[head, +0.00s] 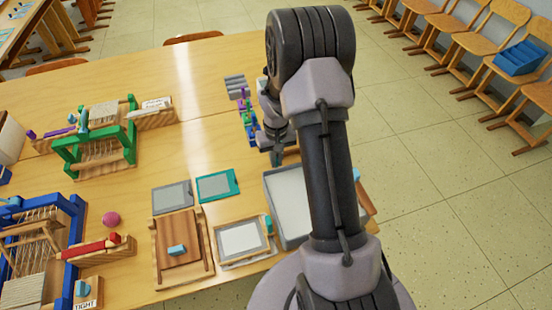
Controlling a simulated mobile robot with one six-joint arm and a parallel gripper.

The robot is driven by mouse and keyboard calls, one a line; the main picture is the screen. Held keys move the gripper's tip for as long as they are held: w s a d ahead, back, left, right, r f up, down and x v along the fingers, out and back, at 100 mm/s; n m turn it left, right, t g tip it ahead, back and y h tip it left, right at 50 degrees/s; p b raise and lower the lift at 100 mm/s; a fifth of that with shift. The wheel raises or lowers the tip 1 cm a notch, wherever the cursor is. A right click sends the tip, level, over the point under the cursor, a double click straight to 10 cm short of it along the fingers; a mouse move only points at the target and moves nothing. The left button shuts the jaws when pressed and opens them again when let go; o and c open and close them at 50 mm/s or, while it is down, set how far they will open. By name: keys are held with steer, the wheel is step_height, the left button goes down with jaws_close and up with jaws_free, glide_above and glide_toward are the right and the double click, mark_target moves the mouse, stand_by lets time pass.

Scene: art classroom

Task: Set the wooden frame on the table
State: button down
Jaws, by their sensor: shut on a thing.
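My gripper (278,150) is at the table's far right side, partly hidden by my arm. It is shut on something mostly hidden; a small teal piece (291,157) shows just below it. I cannot tell whether this piece belongs to a wooden frame. A light wooden frame (218,237) with a pale panel and a teal grip lies at the front edge of the table (150,200), to the left of a grey tray (268,190). The tray holds a pale filling and is partly behind my arm.
A brown wooden board (160,230) with a blue block lies left of the frame. Grey (172,196) and teal (218,185) flat panels lie behind. A green loom (130,150) and a blue loom (75,225) stand left. Bare tabletop shows around the middle.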

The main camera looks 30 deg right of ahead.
stand_by(0.3)
steer(key=c, duration=1.5)
jaws_free()
steer(key=shift+o, duration=0.2)
step_height(320, 180, up, 18)
steer(key=p, duration=0.6)
steer(key=shift+f+p, duration=0.25)
steer(key=shift+p, duration=0.1)
steer(key=s+a+r+t, duration=0.2)
steer(key=s+a+r, duration=0.1)
steer(key=a+r, duration=0.55)
steer(key=s+a+r+t, duration=0.1)
steer(key=s+a+r, duration=0.2)
steer(key=s, duration=0.3)
steer(key=s+a+r+m+t+y, duration=0.1)
steer(key=s+a+r, duration=0.2)
steer(key=s+a, duration=0.1)
steer(key=s+a+r+t+y+b, duration=0.1)
steer(key=s+a+r, duration=0.2)
steer(key=s, duration=0.4)
steer(key=shift+s+a+r+t, duration=0.35)
steer(key=shift+a+r+t, duration=0.05)
steer(key=shift+a, duration=0.45)
